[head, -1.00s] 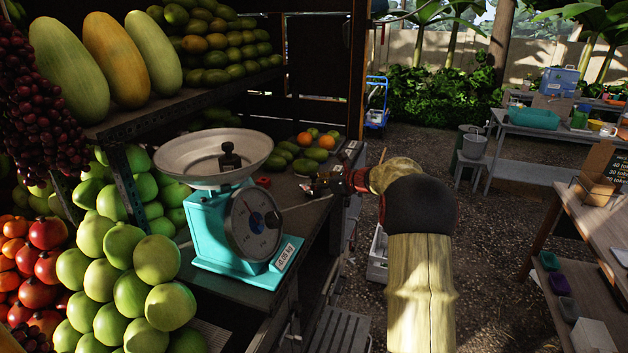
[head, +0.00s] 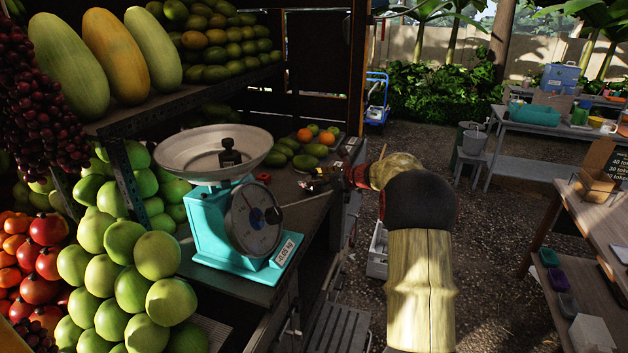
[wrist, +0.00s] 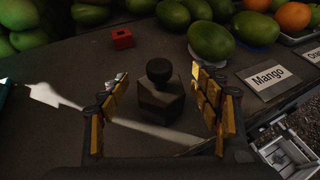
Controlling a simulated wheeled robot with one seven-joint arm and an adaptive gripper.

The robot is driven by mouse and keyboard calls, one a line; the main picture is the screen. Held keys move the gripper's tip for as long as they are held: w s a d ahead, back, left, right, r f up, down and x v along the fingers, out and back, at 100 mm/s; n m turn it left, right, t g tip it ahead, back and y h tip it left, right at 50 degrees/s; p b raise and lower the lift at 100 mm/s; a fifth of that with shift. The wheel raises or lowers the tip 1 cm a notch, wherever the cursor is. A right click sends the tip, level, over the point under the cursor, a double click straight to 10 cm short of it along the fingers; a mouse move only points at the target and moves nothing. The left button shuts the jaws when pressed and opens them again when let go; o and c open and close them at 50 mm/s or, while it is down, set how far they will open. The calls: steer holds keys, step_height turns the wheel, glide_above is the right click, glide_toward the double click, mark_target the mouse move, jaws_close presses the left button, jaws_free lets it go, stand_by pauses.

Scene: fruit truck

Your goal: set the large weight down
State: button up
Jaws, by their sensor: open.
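A dark weight with a round knob (wrist: 160,92) stands upright on the dark counter in the wrist view. My gripper (wrist: 160,84) is open, with its yellow-padded fingers on either side of the weight and a visible gap on each side. In the head view my gripper (head: 314,184) is low over the counter, to the right of the scale; the weight between its fingers is hard to make out there. Another dark weight (head: 229,153) sits in the metal pan (head: 185,157) of the turquoise scale (head: 215,232). I cannot tell the two weights' sizes apart with certainty.
A small red block (wrist: 122,38) lies on the counter beyond the weight. Mangoes (wrist: 211,40) and a "Mango" sign (wrist: 268,78) are close to the right finger. Stacked green fruit (head: 130,290) fills the left. Bare counter (wrist: 60,135) lies left of my gripper.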

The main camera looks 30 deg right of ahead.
steer(key=p+v, duration=0.2)
steer(key=v, duration=1)
steer(key=s+a+f+n+g, duration=0.35)
steer(key=s+f+n, duration=0.3)
steer(key=f, duration=0.25)
steer(key=s+a+f+n+g, duration=0.1)
steer(key=s+a+n+g, duration=0.2)
steer(key=s+a+n, duration=0.65)
steer(key=s+a+r+n+h, duration=0.1)
steer(key=s+a+r+n, duration=0.3)
steer(key=s+a+n, duration=0.4)
steer(key=s+a+r+n+h, duration=0.2)
steer(key=s+a+r+n, duration=0.2)
steer(key=s+a+n, duration=0.5)
steer(key=s+a+g, duration=0.1)
steer(key=s+a, duration=0.4)
steer(key=a, duration=0.4)
steer(key=shift+a+r, duration=0.15)
steer(key=shift+r, duration=0.05)
